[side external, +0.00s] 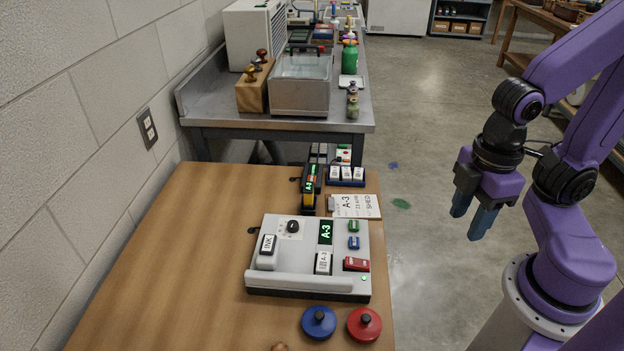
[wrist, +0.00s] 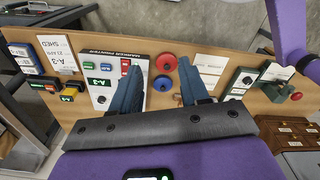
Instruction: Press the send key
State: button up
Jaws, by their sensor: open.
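A grey-white machine (side external: 300,283) sits on the wooden table. It has a dial, a key marked INK (side external: 268,244), a green-lit A-3 display (side external: 325,232), a white A-3 piece (side external: 323,262), and small green (side external: 354,226), blue (side external: 354,242) and red (side external: 356,264) keys. The lettering on the coloured keys is too small to read, so I cannot tell which is the send key. My gripper (side external: 470,218) is open and empty, right of the table and apart from the machine. In the wrist view the machine (wrist: 100,98) lies beyond my left finger, partly hidden.
Blue (side external: 319,322) and red (side external: 364,324) round knobbed pieces stand in front of the machine. A yellow-and-black device (side external: 309,188), a white card (side external: 355,206) and a block of white keys (side external: 346,175) stand behind it. The table's left part is clear.

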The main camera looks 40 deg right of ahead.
dwell(0.3)
grip_shut()
dwell(1.6)
